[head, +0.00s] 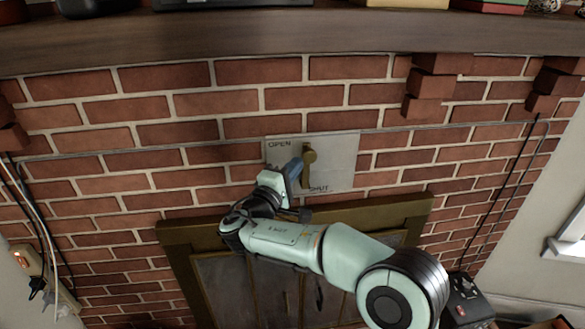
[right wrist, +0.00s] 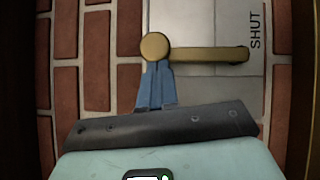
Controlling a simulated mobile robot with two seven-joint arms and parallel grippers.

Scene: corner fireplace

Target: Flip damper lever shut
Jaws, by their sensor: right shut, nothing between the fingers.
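The damper lever (head: 309,156) is a brass handle with a round pivot knob on a pale metal plate (head: 342,166) on the brick wall. The plate reads OPEN at upper left and SHUT at the bottom. The lever points down towards SHUT; in the right wrist view the lever (right wrist: 208,54) runs right from its knob to beside that word. My right gripper (head: 294,168) is shut and empty, just left of the lever. Its blue fingertips (right wrist: 157,66) are at the knob's edge; I cannot tell if they touch it. My left gripper is out of view.
A wooden mantel (head: 230,35) with objects on it runs above. A brass-framed fireplace door (head: 205,228) lies below, partly behind my right arm. Brick corbels (head: 430,88) jut out at upper right. Cables (head: 32,215) hang at left.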

